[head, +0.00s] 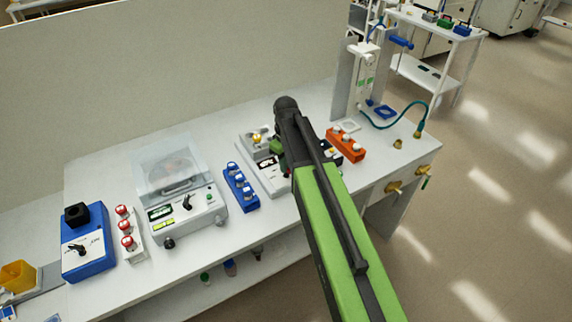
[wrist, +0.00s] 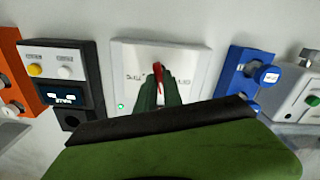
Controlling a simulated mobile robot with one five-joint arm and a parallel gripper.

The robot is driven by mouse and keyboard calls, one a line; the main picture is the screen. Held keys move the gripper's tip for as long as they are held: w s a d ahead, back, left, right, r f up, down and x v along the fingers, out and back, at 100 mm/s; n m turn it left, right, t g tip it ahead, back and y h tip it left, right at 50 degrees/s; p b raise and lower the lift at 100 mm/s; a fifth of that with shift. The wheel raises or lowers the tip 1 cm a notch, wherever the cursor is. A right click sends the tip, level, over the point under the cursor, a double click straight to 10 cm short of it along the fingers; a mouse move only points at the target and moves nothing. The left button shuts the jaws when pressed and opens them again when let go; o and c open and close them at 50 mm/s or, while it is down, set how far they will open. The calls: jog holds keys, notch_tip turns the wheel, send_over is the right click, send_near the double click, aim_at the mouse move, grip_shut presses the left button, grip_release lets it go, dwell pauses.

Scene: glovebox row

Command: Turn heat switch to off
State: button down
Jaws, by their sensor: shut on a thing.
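In the wrist view a red switch lever (wrist: 158,70) stands on a white panel (wrist: 190,60). It is probably the heat switch. The small labels on either side of it are too blurred to read. My gripper (wrist: 158,92) is shut on the red lever, its two green fingers on either side of it. A green lamp (wrist: 121,106) glows at the panel's lower left. In the head view my gripper (head: 278,147) is over the white device (head: 252,147) in the middle of the bench. My arm hides the switch there.
A lidded white machine (head: 190,220) is further left. A dark box with yellow and white buttons (wrist: 66,85) is close beside the panel.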

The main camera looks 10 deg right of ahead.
jog(key=shift+n, duration=0.4)
jog(key=c, duration=1.5)
grip_release()
notch_tip(320, 180, up, 18)
jog(key=p, duration=1.7)
jog(key=shift+f, duration=0.25)
jog(key=shift+f, duration=0.1)
